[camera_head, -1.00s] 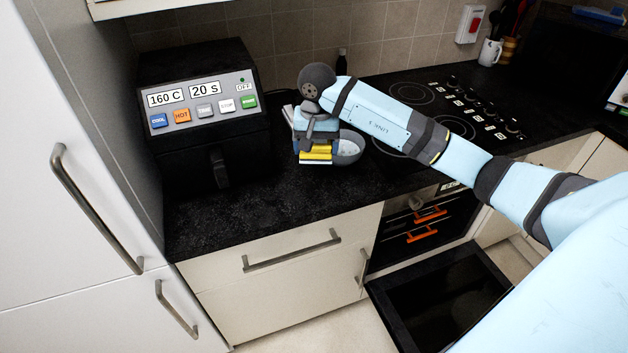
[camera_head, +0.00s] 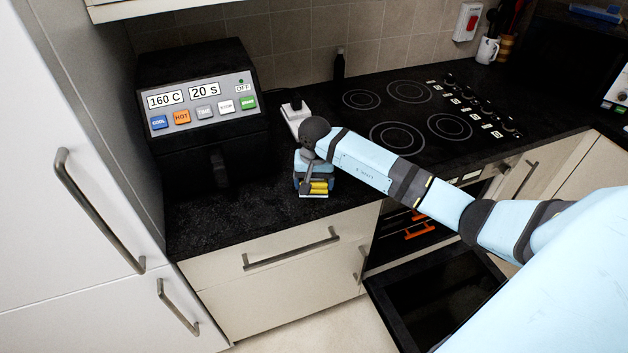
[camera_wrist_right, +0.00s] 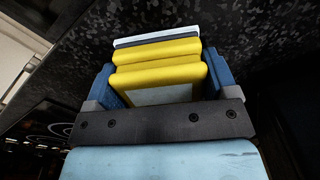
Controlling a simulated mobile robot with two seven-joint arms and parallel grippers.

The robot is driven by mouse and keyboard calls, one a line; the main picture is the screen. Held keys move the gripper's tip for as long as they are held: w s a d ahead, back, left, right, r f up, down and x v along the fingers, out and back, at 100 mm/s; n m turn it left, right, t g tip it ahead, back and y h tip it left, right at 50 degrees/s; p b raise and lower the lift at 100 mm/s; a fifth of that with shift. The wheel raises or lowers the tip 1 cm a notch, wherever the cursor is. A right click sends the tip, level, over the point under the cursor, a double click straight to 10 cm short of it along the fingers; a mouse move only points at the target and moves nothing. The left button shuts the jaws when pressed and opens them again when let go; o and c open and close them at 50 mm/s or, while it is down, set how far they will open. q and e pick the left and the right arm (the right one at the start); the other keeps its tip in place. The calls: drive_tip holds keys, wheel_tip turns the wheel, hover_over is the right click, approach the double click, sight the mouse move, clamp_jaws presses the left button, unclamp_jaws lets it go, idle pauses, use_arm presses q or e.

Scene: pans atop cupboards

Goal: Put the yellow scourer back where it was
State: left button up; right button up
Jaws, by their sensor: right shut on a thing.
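The yellow scourer (camera_head: 318,187) is at my right gripper (camera_head: 314,180), low over the dark worktop's front edge, to the right of the black appliance. In the right wrist view, the blue fingers of the gripper (camera_wrist_right: 165,82) are shut on a yellow block with a pale face (camera_wrist_right: 165,95). A second yellow layer (camera_wrist_right: 157,50) with a grey-white layer lies just beyond it. I cannot tell if both layers are one piece or if they touch the worktop. My left gripper is not in view.
The black appliance (camera_head: 205,120) with coloured buttons stands to the left. A white block with a dark piece on it (camera_head: 297,115) lies behind the gripper. The hob (camera_head: 410,110) is to the right. An open oven door (camera_head: 440,297) juts out below. The worktop front left (camera_head: 225,220) is clear.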

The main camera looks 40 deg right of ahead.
drive_tip(key=shift+f, duration=0.1)
drive_tip(key=shift+f+b, duration=0.15)
drive_tip(key=shift+b, duration=0.15)
drive_tip(key=o, duration=1.1)
drive_tip(key=shift+c, duration=0.2)
